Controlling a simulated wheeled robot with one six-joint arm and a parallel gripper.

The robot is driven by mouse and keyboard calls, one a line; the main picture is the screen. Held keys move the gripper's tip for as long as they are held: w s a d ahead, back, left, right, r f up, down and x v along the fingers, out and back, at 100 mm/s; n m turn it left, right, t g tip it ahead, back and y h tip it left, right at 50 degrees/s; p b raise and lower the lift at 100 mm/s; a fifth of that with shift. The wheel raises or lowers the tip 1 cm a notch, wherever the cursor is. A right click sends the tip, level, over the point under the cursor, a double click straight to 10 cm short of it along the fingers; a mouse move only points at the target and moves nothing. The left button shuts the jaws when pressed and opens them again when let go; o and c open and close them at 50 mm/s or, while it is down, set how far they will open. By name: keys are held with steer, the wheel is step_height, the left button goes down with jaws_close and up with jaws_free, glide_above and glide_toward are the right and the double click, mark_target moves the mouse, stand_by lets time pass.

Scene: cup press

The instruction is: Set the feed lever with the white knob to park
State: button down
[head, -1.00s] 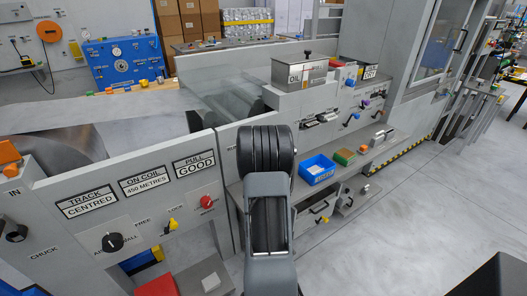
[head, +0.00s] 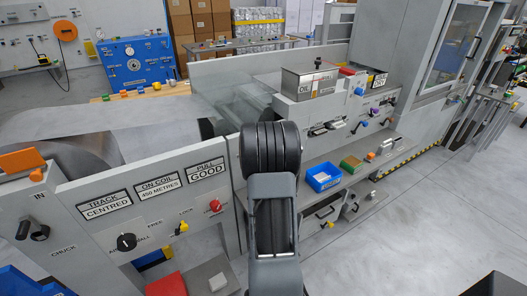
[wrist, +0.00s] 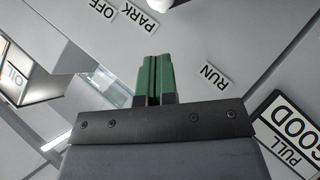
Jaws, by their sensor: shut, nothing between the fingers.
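The wrist view shows my gripper (wrist: 153,78), its green fingers shut together with nothing between them, in front of a grey panel. That panel has the labels RUN (wrist: 215,76), PARK (wrist: 138,18) and OFF (wrist: 102,8). A rounded white piece (wrist: 160,5), which looks like the white knob, is cut off by the top edge near PARK. It appears apart from the fingertips. The lever's arm and pivot cannot be made out. In the head view my own arm hides the gripper, and the lever does not show.
A PULL GOOD sign (wrist: 292,130) is close at right in the wrist view. In the head view, a black dial (head: 126,241) and red button (head: 215,205) are on the near panel. A blue bin (head: 323,177) is on a ledge right of my arm. Open floor lies at right.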

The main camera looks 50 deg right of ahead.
steer(key=v, duration=0.7)
steer(key=shift+s+r+p, duration=0.25)
steer(key=shift+s+p, duration=0.1)
steer(key=shift+p, duration=0.05)
steer(key=shift+a, duration=0.15)
steer(key=s+a+f+m+g+y, duration=0.1)
steer(key=a+f+m+y, duration=0.2)
steer(key=a+f+y, duration=0.15)
steer(key=s+a+r+m+g+y+p, duration=0.2)
steer(key=a+r+y, duration=0.15)
steer(key=a, duration=0.95)
steer(key=s+a+r+n+p, duration=0.2)
steer(key=s+a+r, duration=0.2)
steer(key=a, duration=0.5)
steer(key=s+a+r+n+y+p, duration=0.1)
steer(key=s+a+r, duration=0.3)
steer(key=a+r, duration=0.5)
steer(key=shift+a+n+g+y+p, duration=0.3)
steer(key=shift+a+n+p, duration=0.35)
steer(key=shift+n+p, duration=0.25)
